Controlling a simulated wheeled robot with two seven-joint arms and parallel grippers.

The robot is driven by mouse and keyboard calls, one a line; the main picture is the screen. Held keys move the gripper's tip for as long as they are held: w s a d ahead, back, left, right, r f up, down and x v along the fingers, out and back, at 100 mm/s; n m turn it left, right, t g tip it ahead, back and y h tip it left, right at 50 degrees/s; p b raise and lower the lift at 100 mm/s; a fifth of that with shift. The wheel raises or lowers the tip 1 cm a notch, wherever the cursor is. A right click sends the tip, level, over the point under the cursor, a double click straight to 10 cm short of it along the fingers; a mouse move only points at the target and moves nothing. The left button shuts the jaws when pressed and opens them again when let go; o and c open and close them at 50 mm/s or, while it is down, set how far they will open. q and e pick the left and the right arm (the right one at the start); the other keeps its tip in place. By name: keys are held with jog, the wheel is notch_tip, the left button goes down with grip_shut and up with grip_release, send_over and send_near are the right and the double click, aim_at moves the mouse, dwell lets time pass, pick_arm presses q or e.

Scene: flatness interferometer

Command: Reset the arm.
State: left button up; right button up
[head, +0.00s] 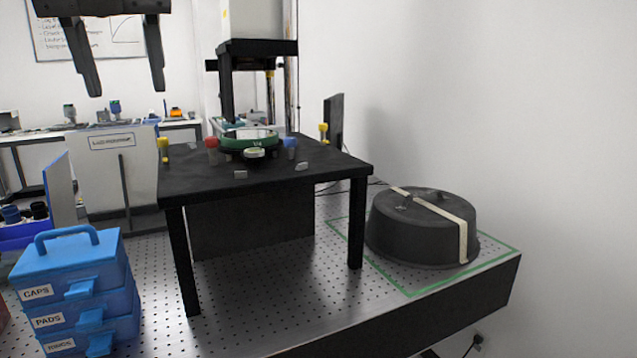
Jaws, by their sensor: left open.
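My left gripper (121,75) hangs at the top left of the head view. Its two dark fingers point down and stand well apart, with nothing between them. It appears above and to the left of the black table (345,172), apart from everything. On that table stands the interferometer, with a green ring (233,142) around a pale disc under a dark column frame (226,85). My right gripper is not in view.
A black round cover (415,228) with a pale strap sits inside a green outline on the perforated bench (250,305). Blue stacked boxes (70,265) stand at the lower left. Yellow (163,145), red (211,143) and blue (290,143) knobs stand on the black table.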

pick_arm(q)
jog(key=w+d+f+m+g+h, duration=0.3)
jog(key=d+f+m+g+h, duration=0.3)
jog(key=d+f, duration=1)
jog(key=s+d+f+n+g+h, duration=0.1)
jog(key=s+d+f+g+h, duration=0.15)
jog(key=d+h, duration=0.4)
jog(key=s+d+f+g+h, duration=0.1)
jog(key=s+d+f+h, duration=0.2)
jog(key=d+h, duration=0.35)
jog(key=w+a+f+n+t+y, duration=0.3)
jog(key=a+f+n+t, duration=0.3)
jog(key=f+n+t, duration=0.6)
jog(key=w+a+f+n+t+y, duration=0.3)
jog(key=a+f+n+t, duration=0.35)
jog(key=n+t, duration=0.65)
jog(key=s+a+f+n+g+y, duration=0.4)
jog(key=s+a+f, duration=0.2)
jog(key=s+f, duration=0.3)
jog(key=s+a+f+n+g+y, duration=0.5)
jog(key=s+f, duration=0.3)
jog(key=f, duration=0.6)
jog(key=shift+s+a+f, duration=0.4)
jog(key=shift+a, duration=0.15)
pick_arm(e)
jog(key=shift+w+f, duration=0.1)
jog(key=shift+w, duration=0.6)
